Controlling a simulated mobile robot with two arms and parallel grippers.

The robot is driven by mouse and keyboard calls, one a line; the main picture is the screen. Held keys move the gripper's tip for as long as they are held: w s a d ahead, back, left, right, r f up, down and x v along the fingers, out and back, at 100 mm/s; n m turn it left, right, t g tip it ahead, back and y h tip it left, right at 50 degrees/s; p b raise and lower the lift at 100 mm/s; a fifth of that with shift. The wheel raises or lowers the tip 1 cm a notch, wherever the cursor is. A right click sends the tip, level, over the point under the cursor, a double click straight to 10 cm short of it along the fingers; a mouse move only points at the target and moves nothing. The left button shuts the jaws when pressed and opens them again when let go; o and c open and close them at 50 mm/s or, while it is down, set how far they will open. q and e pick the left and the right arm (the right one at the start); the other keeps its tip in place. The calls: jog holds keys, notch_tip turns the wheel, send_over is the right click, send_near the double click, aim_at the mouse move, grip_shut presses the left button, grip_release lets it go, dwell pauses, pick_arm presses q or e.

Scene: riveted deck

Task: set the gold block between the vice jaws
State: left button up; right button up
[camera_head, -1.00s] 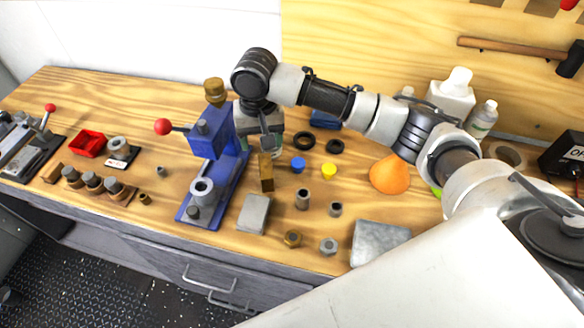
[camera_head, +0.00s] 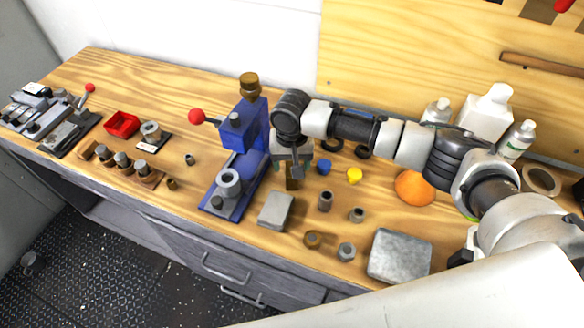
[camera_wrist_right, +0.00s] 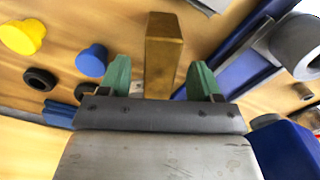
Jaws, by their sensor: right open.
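The gold block (camera_head: 292,180) stands on the wooden bench, right of the blue press, partly hidden by my right gripper. In the right wrist view the gold block (camera_wrist_right: 163,52) shows between the two green fingertips, with a gap on each side. My right gripper (camera_head: 293,168) is over the block, pointing down, open and holding nothing. It also shows in the right wrist view (camera_wrist_right: 160,78). A grey metal device like a vice (camera_head: 68,132) sits at the far left of the bench; its jaws are too small to make out. My left gripper is out of view.
The blue press (camera_head: 240,130) with a red-knobbed lever stands just left of my gripper. A grey block (camera_head: 276,209), a yellow knob (camera_head: 354,175), a blue knob (camera_head: 323,167) and small bushings are nearby. A red tray (camera_head: 122,124) and a peg rack (camera_head: 122,165) lie toward the left.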

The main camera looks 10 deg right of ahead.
jog(key=shift+f, duration=0.5)
grip_shut()
jog(key=shift+r, duration=0.15)
